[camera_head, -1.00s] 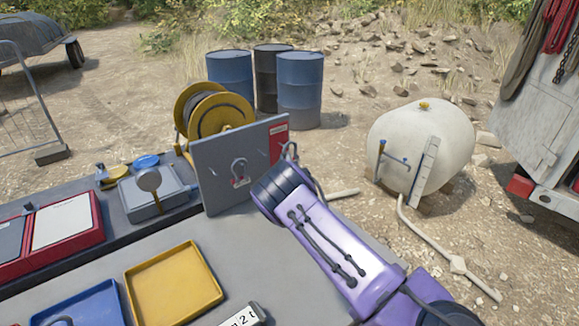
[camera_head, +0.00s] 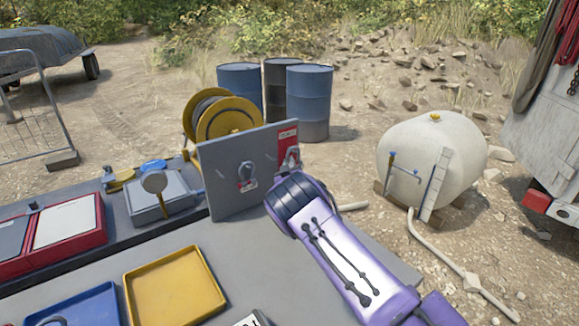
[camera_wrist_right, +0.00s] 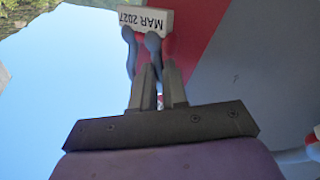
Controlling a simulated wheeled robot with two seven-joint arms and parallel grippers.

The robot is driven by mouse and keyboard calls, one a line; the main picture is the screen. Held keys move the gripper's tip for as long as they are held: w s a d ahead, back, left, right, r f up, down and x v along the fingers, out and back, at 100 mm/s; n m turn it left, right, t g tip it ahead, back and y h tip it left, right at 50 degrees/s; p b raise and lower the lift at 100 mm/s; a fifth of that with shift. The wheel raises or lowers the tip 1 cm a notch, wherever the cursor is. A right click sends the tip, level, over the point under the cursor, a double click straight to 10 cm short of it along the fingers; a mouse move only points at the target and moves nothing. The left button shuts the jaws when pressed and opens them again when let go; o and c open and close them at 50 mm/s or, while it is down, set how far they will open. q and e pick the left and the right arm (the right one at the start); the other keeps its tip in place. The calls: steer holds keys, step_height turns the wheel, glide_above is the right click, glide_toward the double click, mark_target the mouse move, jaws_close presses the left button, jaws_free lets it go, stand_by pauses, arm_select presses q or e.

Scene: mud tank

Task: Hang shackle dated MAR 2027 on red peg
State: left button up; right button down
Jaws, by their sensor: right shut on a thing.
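My right gripper (camera_wrist_right: 157,88) is shut on a grey shackle (camera_wrist_right: 152,48) with a white tag (camera_wrist_right: 146,20) reading MAR 2027, upside down in the wrist view. In the head view this shackle (camera_head: 292,157) is at the right edge of an upright grey board (camera_head: 222,190), by its red patch (camera_head: 288,136). The red patch also shows in the wrist view (camera_wrist_right: 205,30). The red peg is not clearly visible; I cannot tell whether the shackle is around it. Another tagged shackle (camera_head: 246,173) hangs mid-board. My left gripper is not in view.
The bench holds a yellow tray (camera_head: 173,284), a blue tray (camera_head: 78,308), a red-framed case (camera_head: 70,222) and a grey box (camera_head: 160,205). A yellow hose reel (camera_head: 222,118) stands behind the board. The bench between the yellow tray and board is clear.

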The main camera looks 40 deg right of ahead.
stand_by(0.3)
steer(key=c, duration=1.1)
jaws_free()
steer(key=shift+f, duration=0.1)
steer(key=b+v, duration=0.2)
steer(key=v, duration=0.8)
steer(key=shift+s+a, duration=0.15)
steer(key=shift+s, duration=0.15)
